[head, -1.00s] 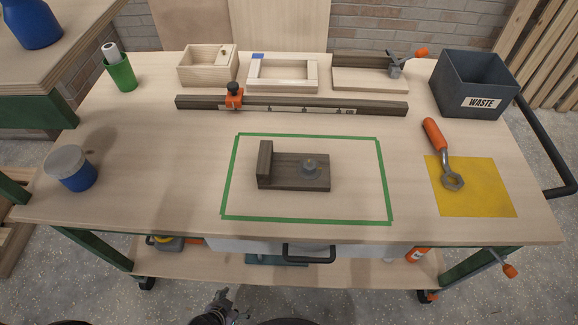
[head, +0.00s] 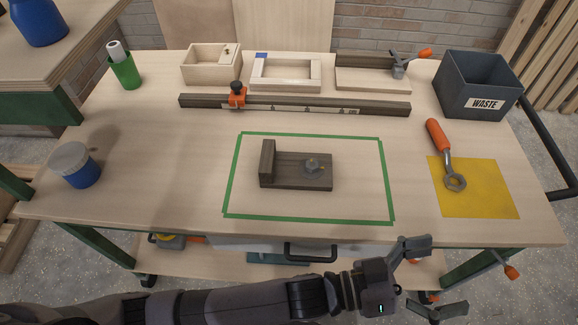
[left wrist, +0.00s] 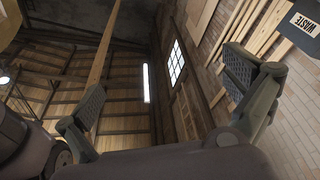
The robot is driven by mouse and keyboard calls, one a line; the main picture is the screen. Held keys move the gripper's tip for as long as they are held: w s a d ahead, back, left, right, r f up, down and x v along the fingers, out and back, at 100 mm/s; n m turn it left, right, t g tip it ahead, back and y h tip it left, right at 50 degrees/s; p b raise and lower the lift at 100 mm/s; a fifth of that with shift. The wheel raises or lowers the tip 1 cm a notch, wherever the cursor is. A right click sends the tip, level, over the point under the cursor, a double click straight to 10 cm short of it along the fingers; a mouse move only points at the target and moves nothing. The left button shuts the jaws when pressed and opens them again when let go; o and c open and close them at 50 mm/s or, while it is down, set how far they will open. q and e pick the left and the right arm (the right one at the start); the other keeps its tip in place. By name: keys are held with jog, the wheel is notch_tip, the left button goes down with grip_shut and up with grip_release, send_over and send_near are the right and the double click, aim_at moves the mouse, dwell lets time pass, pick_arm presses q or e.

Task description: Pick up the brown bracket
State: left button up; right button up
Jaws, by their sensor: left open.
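The brown bracket (head: 285,179) lies on the bench top inside a green taped rectangle (head: 388,185). My right gripper is not in view.
An orange-handled wrench (head: 446,160) lies partly on a yellow sheet (head: 490,195). A dark waste bin (head: 470,102) stands at back right. A long rail (head: 330,106) and wooden boxes (head: 208,72) line the back. A blue jar (head: 78,172) stands left. Bench around the bracket is clear.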

pick_arm(q)
jog(key=w+d+r+m+t+h, duration=0.1)
jog(key=w+r+m+h, duration=0.2)
jog(key=w+r+m, duration=1.15)
jog(key=w+a+r+m+t+h, duration=0.1)
jog(key=w+a+r+m, duration=0.25)
jog(key=w, duration=0.25)
jog(key=w+a+r+m+t, duration=0.1)
jog(key=w+a+r+m, duration=0.15)
jog(key=w+a, duration=0.35)
jog(key=m+g+y, duration=0.6)
jog(key=m, duration=1.7)
send_near(271, 155)
jog(key=shift+s+a+f, duration=0.1)
jog(key=shift+a+f, duration=0.3)
jog(key=shift+a, duration=0.35)
jog(key=shift+s+d+f, duration=0.1)
jog(key=shift+d+f, duration=0.05)
jog(key=shift+d, duration=0.15)
jog(key=d, duration=1.1)
jog(key=shift+w, duration=0.2)
jog(key=c, duration=1.6)
jog(key=shift+o, duration=0.2)
notch_tip(271, 155, up, 10)
jog(key=shift+r, duration=0.2)
